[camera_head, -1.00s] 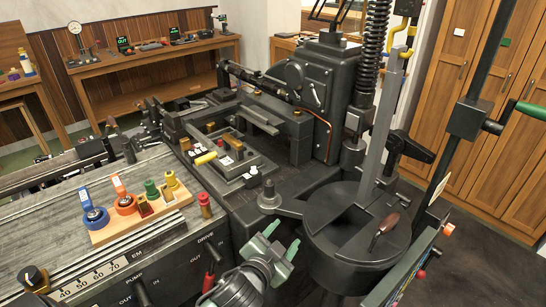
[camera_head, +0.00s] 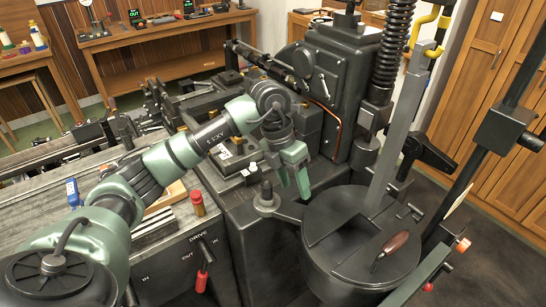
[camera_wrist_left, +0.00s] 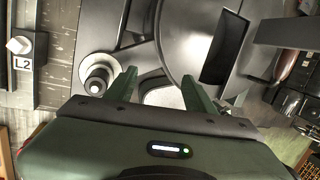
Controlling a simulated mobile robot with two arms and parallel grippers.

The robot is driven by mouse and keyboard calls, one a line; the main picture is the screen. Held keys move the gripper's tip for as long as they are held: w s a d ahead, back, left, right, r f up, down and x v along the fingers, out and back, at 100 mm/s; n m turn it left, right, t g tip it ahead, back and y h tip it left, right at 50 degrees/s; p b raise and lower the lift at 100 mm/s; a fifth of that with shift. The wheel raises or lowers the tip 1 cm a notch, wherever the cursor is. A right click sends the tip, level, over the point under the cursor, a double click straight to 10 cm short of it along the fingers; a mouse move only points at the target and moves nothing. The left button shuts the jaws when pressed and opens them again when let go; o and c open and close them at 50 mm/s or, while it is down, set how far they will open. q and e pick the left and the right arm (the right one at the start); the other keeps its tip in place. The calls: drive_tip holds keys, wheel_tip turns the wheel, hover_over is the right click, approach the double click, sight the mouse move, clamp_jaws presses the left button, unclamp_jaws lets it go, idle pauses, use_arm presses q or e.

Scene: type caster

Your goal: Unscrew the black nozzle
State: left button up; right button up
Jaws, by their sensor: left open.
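The black nozzle (camera_head: 266,194) appears to be the small dark upright piece on the bracket beside the round dark pot (camera_head: 362,235). In the left wrist view a round stepped piece (camera_wrist_left: 97,76), likely the same nozzle, sits just left of my fingers. My left gripper (camera_head: 292,180) has green fingers pointing down, beside the nozzle and to its right in the head view. It is open, and nothing shows between the fingers in the left wrist view (camera_wrist_left: 158,82). My right gripper is not in view.
The casting machine (camera_head: 331,75) stands behind my left gripper. A brown-handled tool (camera_head: 390,250) lies on the pot. My left arm covers much of that bench. A tall black post stands at the right.

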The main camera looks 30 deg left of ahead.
sight(267, 184)
use_arm(q)
drive_tip(key=a+y, duration=0.1)
drive_tip(key=a, duration=0.1)
drive_tip(key=a+r+y, duration=0.1)
drive_tip(key=a, duration=0.2)
drive_tip(key=a+r+n+y, duration=0.1)
drive_tip(key=a, duration=0.1)
drive_tip(key=shift+a+r+g, duration=0.1)
drive_tip(key=shift+a+g, duration=0.2)
drive_tip(key=shift+a, duration=0.2)
wheel_tip(267, 184, down, 6)
drive_tip(key=shift+f+p, duration=0.1)
drive_tip(key=shift+p, duration=0.95)
drive_tip(key=shift+f, duration=0.7)
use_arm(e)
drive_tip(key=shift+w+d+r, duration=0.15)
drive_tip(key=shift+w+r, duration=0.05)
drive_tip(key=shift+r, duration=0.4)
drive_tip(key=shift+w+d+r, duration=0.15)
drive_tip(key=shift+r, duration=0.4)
use_arm(q)
clamp_jaws()
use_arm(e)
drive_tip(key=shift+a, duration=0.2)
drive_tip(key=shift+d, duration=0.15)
